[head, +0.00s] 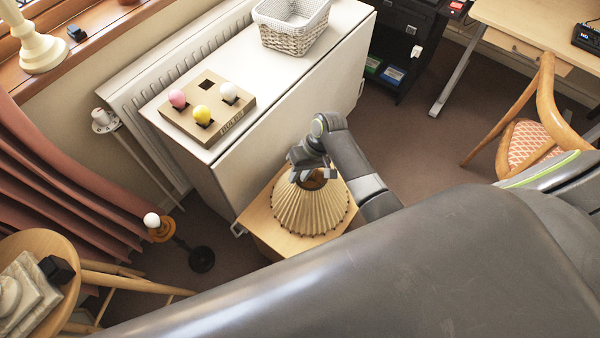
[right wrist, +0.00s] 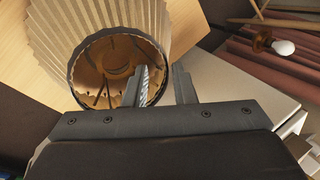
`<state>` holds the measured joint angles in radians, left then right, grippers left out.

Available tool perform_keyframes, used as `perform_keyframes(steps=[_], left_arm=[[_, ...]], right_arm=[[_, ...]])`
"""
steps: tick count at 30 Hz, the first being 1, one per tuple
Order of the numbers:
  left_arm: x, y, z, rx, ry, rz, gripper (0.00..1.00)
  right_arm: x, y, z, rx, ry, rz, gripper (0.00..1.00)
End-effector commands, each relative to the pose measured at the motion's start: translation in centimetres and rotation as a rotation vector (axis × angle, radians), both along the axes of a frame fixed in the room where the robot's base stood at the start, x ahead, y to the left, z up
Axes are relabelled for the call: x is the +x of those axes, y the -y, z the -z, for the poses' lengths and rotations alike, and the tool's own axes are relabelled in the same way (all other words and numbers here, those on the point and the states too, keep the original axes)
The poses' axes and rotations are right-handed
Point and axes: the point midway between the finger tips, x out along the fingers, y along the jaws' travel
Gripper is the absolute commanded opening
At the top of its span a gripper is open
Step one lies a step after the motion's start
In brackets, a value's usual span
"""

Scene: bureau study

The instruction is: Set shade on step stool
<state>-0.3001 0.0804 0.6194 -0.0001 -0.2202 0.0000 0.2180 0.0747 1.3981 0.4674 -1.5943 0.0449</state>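The pleated cream shade (head: 312,207) sits upright, wide end down, on the pale wooden top of the step stool (head: 257,218). My right gripper (head: 312,175) is at the shade's narrow top opening. In the right wrist view the shade (right wrist: 100,25) shows its round opening, and the stool top (right wrist: 45,60) lies beyond it. One finger of the right gripper (right wrist: 163,88) overlaps the opening and the other is outside it, with a gap between them. The fingers look open, with the rim near the gap; contact cannot be told. My left gripper is not in view.
A white cabinet (head: 290,110) stands behind the stool, bearing a bulb board (head: 207,108) and a wicker basket (head: 290,32). A lamp stand with a bare bulb (head: 152,220) is left of the stool. A round wooden table (head: 45,245) is further left.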

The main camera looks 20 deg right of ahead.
Motion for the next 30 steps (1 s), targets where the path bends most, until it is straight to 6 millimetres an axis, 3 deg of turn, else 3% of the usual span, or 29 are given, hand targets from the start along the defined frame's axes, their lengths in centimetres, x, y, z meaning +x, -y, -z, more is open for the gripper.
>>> perform_keyframes(steps=[5, 18, 24, 30], left_arm=[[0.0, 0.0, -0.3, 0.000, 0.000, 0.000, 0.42], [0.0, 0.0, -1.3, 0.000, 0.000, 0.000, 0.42], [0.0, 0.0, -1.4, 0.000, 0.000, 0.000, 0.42], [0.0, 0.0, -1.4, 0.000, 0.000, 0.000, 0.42]], right_arm=[[0.1, 0.6, -1.5, -0.001, 0.003, 0.000, 0.24], [0.1, 3.9, -9.7, -0.002, 0.003, -0.001, 0.24], [0.1, 4.5, -11.2, 0.000, 0.000, 0.000, 0.24], [0.1, 4.6, -11.4, 0.000, 0.000, 0.000, 0.24]])
